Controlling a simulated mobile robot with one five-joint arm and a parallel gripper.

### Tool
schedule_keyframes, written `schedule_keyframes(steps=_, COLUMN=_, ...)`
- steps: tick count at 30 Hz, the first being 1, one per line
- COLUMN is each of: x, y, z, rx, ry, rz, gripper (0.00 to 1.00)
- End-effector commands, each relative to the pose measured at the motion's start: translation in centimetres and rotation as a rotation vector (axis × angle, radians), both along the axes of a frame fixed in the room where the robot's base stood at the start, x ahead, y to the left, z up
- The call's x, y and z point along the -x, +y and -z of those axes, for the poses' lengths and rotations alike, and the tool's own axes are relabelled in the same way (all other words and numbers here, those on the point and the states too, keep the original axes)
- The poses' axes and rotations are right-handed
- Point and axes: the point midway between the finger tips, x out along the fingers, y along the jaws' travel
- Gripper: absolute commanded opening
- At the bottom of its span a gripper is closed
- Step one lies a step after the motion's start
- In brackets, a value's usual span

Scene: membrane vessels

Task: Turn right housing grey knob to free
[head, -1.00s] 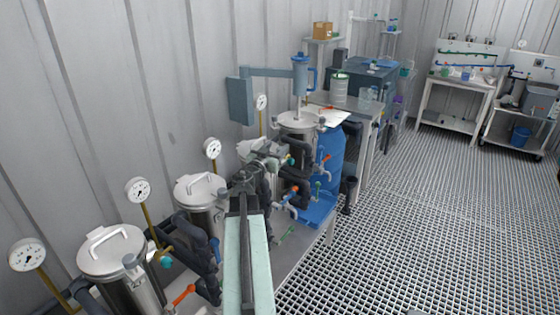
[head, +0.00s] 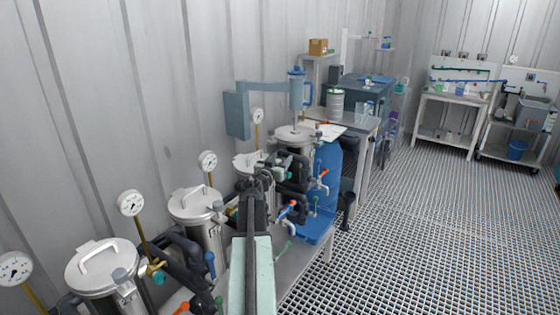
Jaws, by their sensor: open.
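Several steel housings with lids stand in a row along the left wall. The rightmost one (head: 294,137) is beside a blue drum, with dark pipes in front of it. Another housing (head: 247,160) stands just left of it, partly behind my gripper. My gripper (head: 262,174) is at the far end of my arm, in front of these two housings and close to the dark pipework. It is open, and I see nothing between its fingers. I cannot pick out the grey knob for certain; it is too small or hidden behind my gripper and the pipes.
Nearer housings (head: 195,203) and pressure gauges (head: 131,203) line the left side. Red and blue valve handles (head: 287,210) stick out near the pipes. A blue drum (head: 327,175) stands at the right end of the bench (head: 300,262). The grated floor (head: 420,230) to the right is clear.

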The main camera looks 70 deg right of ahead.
Motion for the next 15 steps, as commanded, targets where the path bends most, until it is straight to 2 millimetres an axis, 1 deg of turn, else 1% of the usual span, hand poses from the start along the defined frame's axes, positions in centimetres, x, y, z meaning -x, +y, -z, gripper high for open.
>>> schedule_keyframes(steps=3, x=-0.01, y=0.09, z=0.00, rx=0.000, ry=0.000, rz=-0.001, gripper=0.52)
schedule_keyframes(steps=4, x=-0.02, y=0.09, z=0.00, rx=0.000, ry=0.000, rz=-0.001, gripper=0.49)
schedule_keyframes(steps=5, x=-0.02, y=0.10, z=0.00, rx=0.000, ry=0.000, rz=-0.001, gripper=0.41)
schedule_keyframes(steps=6, x=-0.03, y=0.11, z=0.00, rx=0.000, ry=0.000, rz=-0.001, gripper=0.30)
schedule_keyframes(steps=8, x=-0.04, y=0.11, z=0.00, rx=0.000, ry=0.000, rz=-0.001, gripper=0.13)
schedule_keyframes(steps=9, x=-0.05, y=0.12, z=0.00, rx=0.000, ry=0.000, rz=-0.001, gripper=0.02)
schedule_keyframes(steps=10, x=-0.05, y=0.12, z=0.00, rx=0.000, ry=0.000, rz=-0.001, gripper=0.00)
schedule_keyframes(steps=15, x=-0.06, y=0.15, z=0.01, rx=0.000, ry=0.000, rz=-0.006, gripper=0.00)
